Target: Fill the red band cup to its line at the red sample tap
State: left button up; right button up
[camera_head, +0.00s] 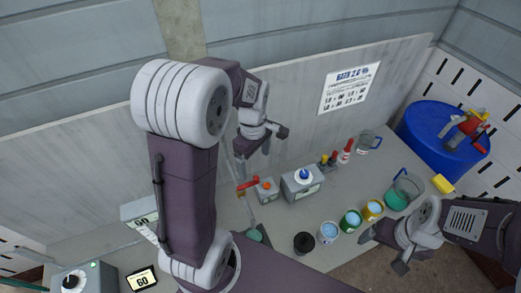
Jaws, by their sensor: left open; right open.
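My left gripper (262,142) is open and empty, raised near the back wall above the bench. A red lever handle (248,183) shows below it on the bench, apart from the gripper; my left arm partly hides that area. Another tap (467,126), with red and yellow parts, is on the blue drum at the right. My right gripper (384,251) is open and empty at the front right, near the row of cups. I cannot pick out a cup with a clear red band.
A black cup (303,243), a white cup (329,233), a green cup (350,221) and a yellow cup (373,210) stand in a row. A teal-filled jug (398,198) is beside them. A grey box (302,186) with a blue knob stands behind. The blue drum (420,130) is at right.

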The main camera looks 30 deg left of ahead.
aim_at(256, 178)
pick_arm(q)
jog(key=f+b, duration=0.1)
jog(key=f, duration=0.1)
jog(key=w+f+b, duration=0.1)
jog(key=f+b, duration=0.1)
jog(key=f, duration=0.1)
jog(key=w+f+b, duration=0.1)
jog(key=f+b, duration=0.1)
jog(key=shift+d+f, duration=0.1)
jog(key=shift+f, duration=0.05)
jog(key=f+b, duration=0.1)
jog(key=s+f+b, duration=0.1)
jog(key=shift+s+f+b, duration=0.3)
jog(key=shift+b, duration=0.05)
jog(key=shift+s+f, duration=0.2)
jog(key=shift+s, duration=0.15)
jog(key=shift+w+f, duration=0.25)
jog(key=shift+w, duration=0.6)
jog(key=shift+c, duration=1.2)
jog(key=c, duration=0.5)
jog(key=shift+s+r, duration=0.3)
jog(key=shift+s, duration=0.3)
jog(key=c, duration=1)
jog(key=shift+w+d, duration=0.1)
jog(key=shift+w, duration=0.1)
jog(key=shift+c, duration=1)
pick_arm(e)
notch_tip(256, 178, down, 9)
jog(key=shift+s+d+r, duration=0.2)
jog(key=shift+d, duration=0.05)
